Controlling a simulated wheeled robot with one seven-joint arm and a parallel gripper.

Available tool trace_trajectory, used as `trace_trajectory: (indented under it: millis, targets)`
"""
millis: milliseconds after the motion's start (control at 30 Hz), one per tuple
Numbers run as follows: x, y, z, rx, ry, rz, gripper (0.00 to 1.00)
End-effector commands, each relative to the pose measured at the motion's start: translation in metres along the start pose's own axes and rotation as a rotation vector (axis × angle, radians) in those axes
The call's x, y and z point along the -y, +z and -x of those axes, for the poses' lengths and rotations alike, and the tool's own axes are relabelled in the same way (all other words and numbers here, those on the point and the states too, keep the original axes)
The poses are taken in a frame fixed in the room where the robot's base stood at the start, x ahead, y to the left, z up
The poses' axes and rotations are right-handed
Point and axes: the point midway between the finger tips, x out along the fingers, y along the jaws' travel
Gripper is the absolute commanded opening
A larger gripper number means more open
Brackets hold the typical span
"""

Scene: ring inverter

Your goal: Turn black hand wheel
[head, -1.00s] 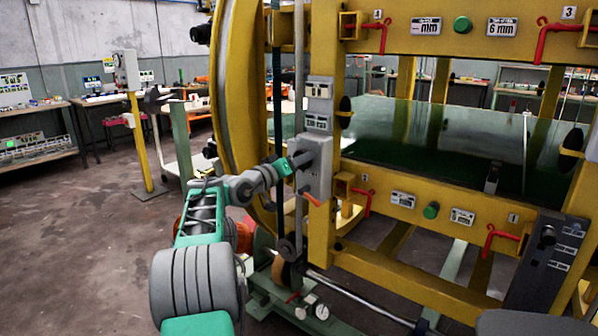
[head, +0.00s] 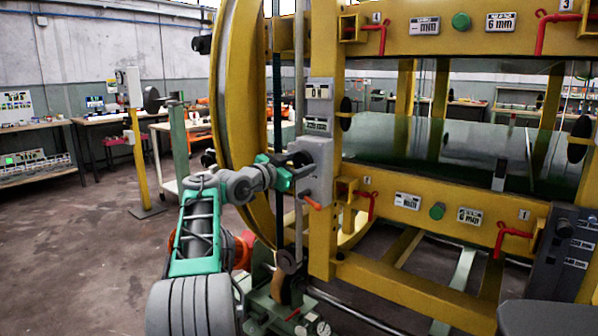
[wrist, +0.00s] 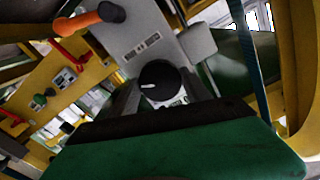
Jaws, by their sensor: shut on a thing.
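The black hand wheel (wrist: 160,82) is a round black knob with a white mark, on the face of a grey box in the wrist view. My gripper (wrist: 163,90) has one grey finger on each side of it and is shut on it. In the head view my gripper (head: 297,166) is up against the grey control box (head: 318,160) on the yellow frame. The arm hides the wheel there.
An orange-handled lever (head: 312,203) sticks out under the box, also near the upper left in the wrist view (wrist: 92,20). The yellow frame (head: 420,200) with red clamps stands right. A large yellow ring (head: 228,100) rises behind my arm. Open floor (head: 90,240) lies left.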

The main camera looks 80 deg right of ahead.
Motion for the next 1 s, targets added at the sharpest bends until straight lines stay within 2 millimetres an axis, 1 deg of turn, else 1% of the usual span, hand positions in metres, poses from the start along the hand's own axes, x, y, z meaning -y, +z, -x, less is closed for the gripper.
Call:
trace_trajectory:
  millis: [33, 500, 700, 1000]
  targets:
    - [-0.0021, 0.0046, -0.0004, 0.001, 0.002, -0.041, 0.15]
    - [-0.0014, 0.0032, -0.0004, 0.000, 0.002, -0.458, 0.15]
    - [-0.0013, 0.0033, -0.0005, 0.001, 0.004, -0.576, 0.15]
    - [-0.0009, 0.0021, -0.0005, 0.001, 0.004, -0.660, 0.15]
